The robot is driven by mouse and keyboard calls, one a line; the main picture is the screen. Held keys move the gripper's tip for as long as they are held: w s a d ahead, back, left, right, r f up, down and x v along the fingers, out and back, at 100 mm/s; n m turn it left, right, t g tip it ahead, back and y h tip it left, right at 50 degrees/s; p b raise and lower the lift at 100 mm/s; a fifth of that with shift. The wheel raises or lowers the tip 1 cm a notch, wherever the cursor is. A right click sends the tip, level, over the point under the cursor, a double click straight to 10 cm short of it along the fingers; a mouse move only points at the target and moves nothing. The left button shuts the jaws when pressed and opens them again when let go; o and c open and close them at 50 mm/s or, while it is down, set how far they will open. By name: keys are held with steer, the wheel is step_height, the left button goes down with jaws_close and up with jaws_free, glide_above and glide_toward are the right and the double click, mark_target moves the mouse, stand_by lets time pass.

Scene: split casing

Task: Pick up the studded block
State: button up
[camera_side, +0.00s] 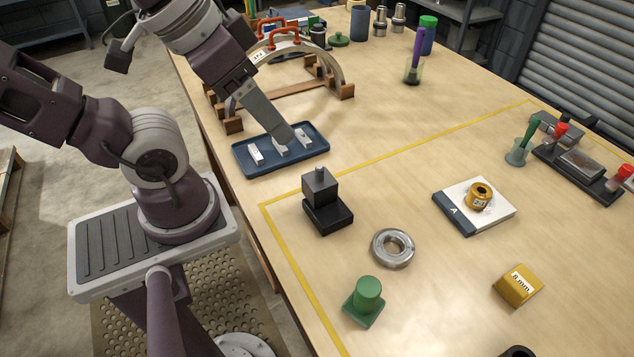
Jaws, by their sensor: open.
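A dark grey block with a short round stud on top (320,187) rests on a black block (330,217), just inside the corner of the yellow line; it fits the name studded block best. My gripper (292,146) is up and left of it, over the blue tray (248,171), apart from the grey block. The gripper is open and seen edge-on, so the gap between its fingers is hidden. Small white pieces lie in the tray, one at its left (256,153) and one at its right (304,136); the gripper partly covers the middle one.
A metal ring (393,248), a green block with a round top (367,298) and a yellow block (518,286) stand nearby. An arched casing on wooden supports (233,125) stands behind the tray.

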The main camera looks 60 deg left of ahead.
steer(key=shift+o, duration=0.4)
steer(key=m+g+y, duration=0.3)
steer(key=m+g, duration=0.1)
steer(key=m, duration=0.5)
glide_above(320, 168)
steer(key=s+a, duration=0.2)
steer(key=s, duration=0.2)
step_height(320, 168, down, 7)
steer(key=w+f+m, duration=0.1)
steer(key=m, duration=0.1)
steer(key=w+d+f+m+g+h, duration=0.1)
steer(key=m, duration=0.2)
steer(key=w+f+m+h, duration=0.1)
steer(key=w+f+m, duration=0.1)
steer(key=shift+d+m+g, duration=0.15)
steer(key=shift+m+g, duration=0.15)
steer(key=shift+m, duration=0.1)
steer(key=shift+w+d+f+m+h, duration=0.15)
steer(key=shift+w+d+m+h, duration=0.05)
steer(key=shift+m+h, duration=0.3)
steer(key=shift+f, duration=0.35)
step_height(320, 168, down, 6)
steer(key=shift+s+f, duration=0.15)
steer(key=shift+f, duration=0.05)
jaws_close()
